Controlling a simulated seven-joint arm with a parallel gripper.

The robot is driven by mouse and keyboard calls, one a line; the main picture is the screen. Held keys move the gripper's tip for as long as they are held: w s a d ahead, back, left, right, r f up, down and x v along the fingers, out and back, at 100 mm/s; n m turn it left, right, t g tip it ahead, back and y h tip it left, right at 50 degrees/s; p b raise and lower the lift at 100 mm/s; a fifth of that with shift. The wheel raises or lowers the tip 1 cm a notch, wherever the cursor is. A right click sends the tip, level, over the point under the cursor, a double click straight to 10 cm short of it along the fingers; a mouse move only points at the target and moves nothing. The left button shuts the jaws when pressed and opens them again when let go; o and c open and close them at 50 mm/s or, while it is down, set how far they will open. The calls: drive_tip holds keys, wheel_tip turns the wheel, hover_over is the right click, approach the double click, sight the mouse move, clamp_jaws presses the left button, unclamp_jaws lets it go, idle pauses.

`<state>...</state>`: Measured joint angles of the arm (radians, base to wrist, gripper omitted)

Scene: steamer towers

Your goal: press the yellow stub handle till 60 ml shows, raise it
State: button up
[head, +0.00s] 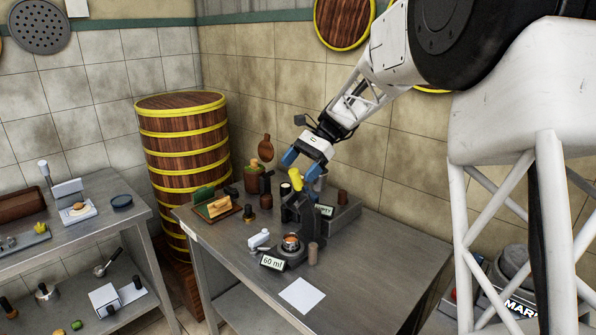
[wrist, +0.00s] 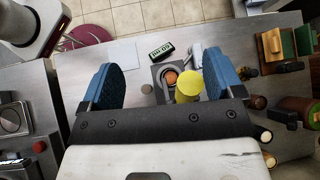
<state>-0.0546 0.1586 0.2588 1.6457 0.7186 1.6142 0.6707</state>
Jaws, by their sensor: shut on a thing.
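The yellow stub handle (head: 295,179) sits on top of a dark press (head: 290,208) on the right-hand table. My gripper (head: 302,162) is right above the handle, pointing down, its blue fingers shut on it. In the wrist view the handle (wrist: 188,86) lies between the fingers (wrist: 163,82), nearer the right one; a gap shows on its left and the contact is not clear. A small sign in front of the press (head: 272,262) reads 60 ml. A cup with orange-brown contents (head: 291,243) stands at the press's base.
A white sheet (head: 302,294) lies near the front edge. A small white jug (head: 259,238) is left of the cup and a brown cylinder (head: 313,254) right of it. Bottles (head: 254,178) and a tray with a green block (head: 212,206) stand at the back left.

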drive_tip(key=shift+w+d+r, duration=0.25)
drive_tip(key=shift+w+d, duration=0.1)
drive_tip(key=shift+w, duration=0.1)
drive_tip(key=shift+c, duration=0.9)
drive_tip(key=shift+w+d+r, duration=0.2)
drive_tip(key=shift+w+r, duration=0.3)
drive_tip(key=shift+r, duration=0.05)
